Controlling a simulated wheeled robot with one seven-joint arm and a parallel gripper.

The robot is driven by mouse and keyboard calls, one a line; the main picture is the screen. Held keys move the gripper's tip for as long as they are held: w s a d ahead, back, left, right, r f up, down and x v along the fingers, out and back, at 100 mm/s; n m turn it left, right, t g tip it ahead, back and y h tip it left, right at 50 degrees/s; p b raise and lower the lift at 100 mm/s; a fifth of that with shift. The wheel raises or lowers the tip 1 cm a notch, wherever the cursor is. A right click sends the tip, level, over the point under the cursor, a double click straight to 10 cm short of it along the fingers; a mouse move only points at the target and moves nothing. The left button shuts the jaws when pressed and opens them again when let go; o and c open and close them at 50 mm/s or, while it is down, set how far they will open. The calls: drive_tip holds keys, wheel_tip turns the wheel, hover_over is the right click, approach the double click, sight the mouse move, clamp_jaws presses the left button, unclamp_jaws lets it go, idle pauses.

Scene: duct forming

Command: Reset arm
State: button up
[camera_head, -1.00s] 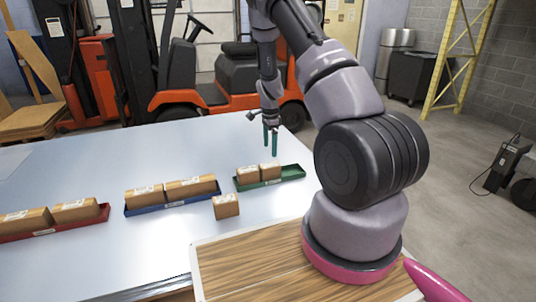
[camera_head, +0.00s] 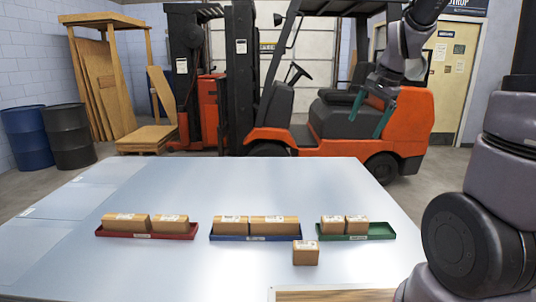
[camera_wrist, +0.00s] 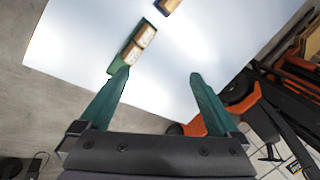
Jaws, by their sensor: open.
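My gripper (camera_head: 382,107) is raised in the air above the far right of the table, in front of the orange forklift in the head view. Its two green fingers are apart and empty; they also show in the wrist view (camera_wrist: 160,88). Below it, a green tray (camera_head: 380,231) holds two small brown boxes (camera_head: 332,225) side by side. The green tray also shows in the wrist view (camera_wrist: 124,52), left of the space between the fingers and well beyond them.
A blue tray (camera_head: 256,239) and a red tray (camera_head: 147,235) each hold two boxes. A single box (camera_head: 306,253) stands on the metal table (camera_head: 170,273) before the green tray. An orange forklift (camera_head: 408,125) stands behind the table. The table's left side is clear.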

drive_tip(key=s+a+r+n+t, duration=0.1)
drive_tip(key=s+r+n, duration=0.2)
drive_tip(key=s, duration=0.6)
drive_tip(key=s+a+r+n+t, duration=0.2)
drive_tip(key=s+r, duration=0.3)
drive_tip(key=s, duration=0.5)
drive_tip(key=shift+r+n, duration=0.35)
drive_tip(key=shift+n, duration=0.55)
